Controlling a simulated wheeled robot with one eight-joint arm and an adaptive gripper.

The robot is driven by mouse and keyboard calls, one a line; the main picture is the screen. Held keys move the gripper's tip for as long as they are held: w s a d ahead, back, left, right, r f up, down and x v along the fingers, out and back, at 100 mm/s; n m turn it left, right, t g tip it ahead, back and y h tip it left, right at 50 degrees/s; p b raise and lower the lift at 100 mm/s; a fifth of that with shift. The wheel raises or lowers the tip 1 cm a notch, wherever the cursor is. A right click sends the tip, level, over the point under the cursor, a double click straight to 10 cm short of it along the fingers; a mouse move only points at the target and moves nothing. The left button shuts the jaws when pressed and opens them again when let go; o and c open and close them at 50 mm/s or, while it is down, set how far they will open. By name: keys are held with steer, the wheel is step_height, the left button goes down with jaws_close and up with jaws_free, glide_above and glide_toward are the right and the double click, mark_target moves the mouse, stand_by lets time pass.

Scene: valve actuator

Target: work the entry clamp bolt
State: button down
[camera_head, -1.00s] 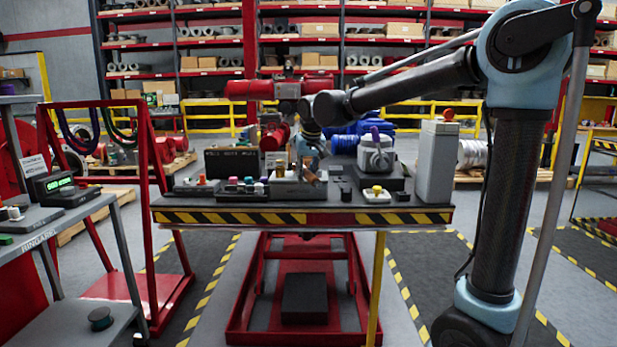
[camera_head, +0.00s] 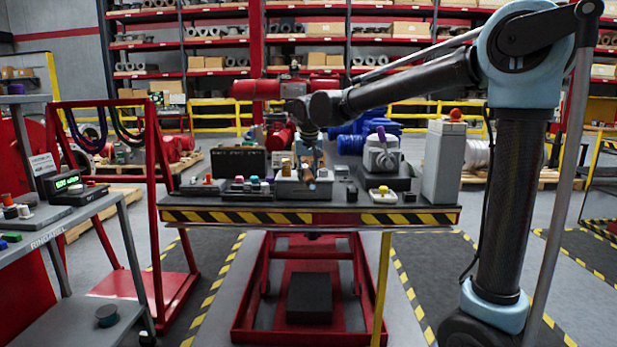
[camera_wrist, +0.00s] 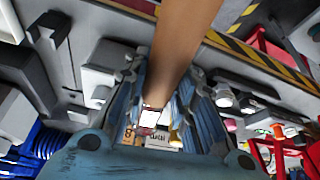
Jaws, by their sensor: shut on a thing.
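My gripper (camera_head: 318,160) is over the middle of the bench, just above the grey block-shaped unit (camera_head: 290,190). In the wrist view my gripper (camera_wrist: 165,85) has its ribbed blue-grey fingers closed on both sides of a long brown-orange bar (camera_wrist: 182,45). The bar runs from between the fingers past the top edge of the picture. A small pale, red-edged part (camera_wrist: 150,117) and printed labels (camera_wrist: 162,140) show between the fingers. I cannot pick out the entry clamp bolt in either view. Contact between the bar and the unit cannot be told.
The bench (camera_head: 250,216) has a striped front edge. A black-lidded case (camera_head: 238,160), coloured knobs (camera_head: 240,183), a grey housing (camera_head: 380,155), a yellow-button box (camera_head: 382,193) and a tall grey cabinet (camera_head: 443,160) crowd it. A cart (camera_head: 80,222) with a green display stands left.

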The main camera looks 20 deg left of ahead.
steer(key=shift+a, duration=0.1)
steer(key=shift+s+a+m+h, duration=0.2)
steer(key=shift+a+m, duration=0.25)
steer(key=shift+a, duration=0.05)
steer(key=shift+s+a+m+h, duration=0.15)
steer(key=shift+a+m+h, duration=0.05)
steer(key=shift+a+m, duration=0.25)
steer(key=shift+a, duration=0.1)
stand_by(0.4)
steer(key=shift+r, duration=0.4)
steer(key=shift+r, duration=2.1)
